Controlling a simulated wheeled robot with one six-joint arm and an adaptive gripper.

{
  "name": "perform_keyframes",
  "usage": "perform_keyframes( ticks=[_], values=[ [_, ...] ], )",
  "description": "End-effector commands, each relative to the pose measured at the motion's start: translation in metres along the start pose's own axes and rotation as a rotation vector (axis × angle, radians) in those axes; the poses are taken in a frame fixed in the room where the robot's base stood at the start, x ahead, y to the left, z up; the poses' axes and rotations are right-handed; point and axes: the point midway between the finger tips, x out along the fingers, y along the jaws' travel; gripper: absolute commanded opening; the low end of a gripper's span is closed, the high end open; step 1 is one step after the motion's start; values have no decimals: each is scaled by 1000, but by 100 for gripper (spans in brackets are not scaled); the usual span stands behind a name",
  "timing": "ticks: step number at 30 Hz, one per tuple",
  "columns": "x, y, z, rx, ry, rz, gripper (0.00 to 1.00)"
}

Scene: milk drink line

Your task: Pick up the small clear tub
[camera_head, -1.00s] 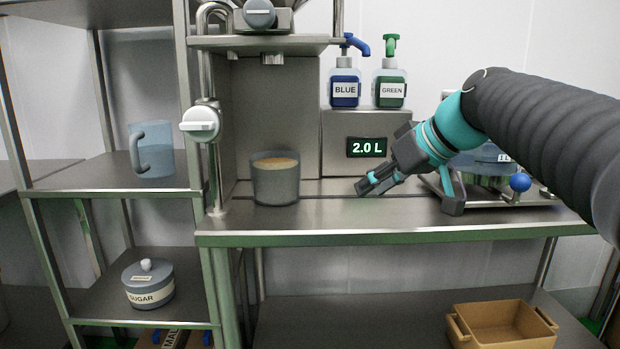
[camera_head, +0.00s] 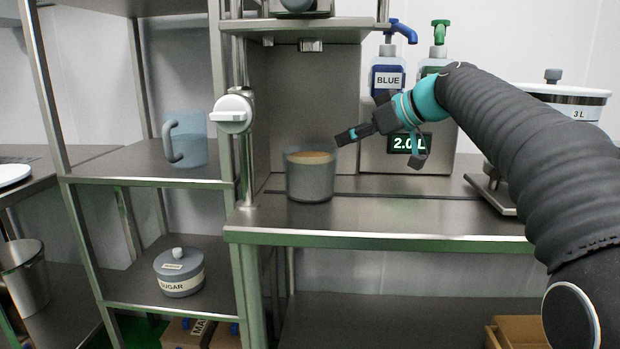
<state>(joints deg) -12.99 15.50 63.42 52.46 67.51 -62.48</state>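A clear, greyish tub (camera_head: 311,181) with light brown contents stands upright on the steel counter under the dispenser, left of the lit display. My gripper (camera_head: 342,137) is just above and to the right of the tub's rim, pointing left. It looks apart from the tub, and nothing shows between its fingers. The fingers are small and seen from the side, so their opening is unclear.
A display reading 2.0 L (camera_head: 407,143) and a blue pump bottle (camera_head: 389,75) are behind my arm. A scale with a 3 L container (camera_head: 565,102) stands right. A jug (camera_head: 187,140) and sugar pot (camera_head: 179,272) are on the left shelves. The front counter is clear.

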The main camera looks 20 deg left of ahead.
Motion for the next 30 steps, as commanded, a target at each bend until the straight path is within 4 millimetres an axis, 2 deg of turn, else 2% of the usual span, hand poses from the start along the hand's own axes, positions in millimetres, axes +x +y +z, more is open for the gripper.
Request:
perform_keyframes(
  ticks=[8,18,26,30],
  values=[
    [16,-2,0,0,-1,-3,37],
    [59,-6,-1,0,-2,-5,37],
    [62,-6,-1,-1,-1,-2,37],
    [62,-6,-1,-1,-1,-2,2]
  ],
)
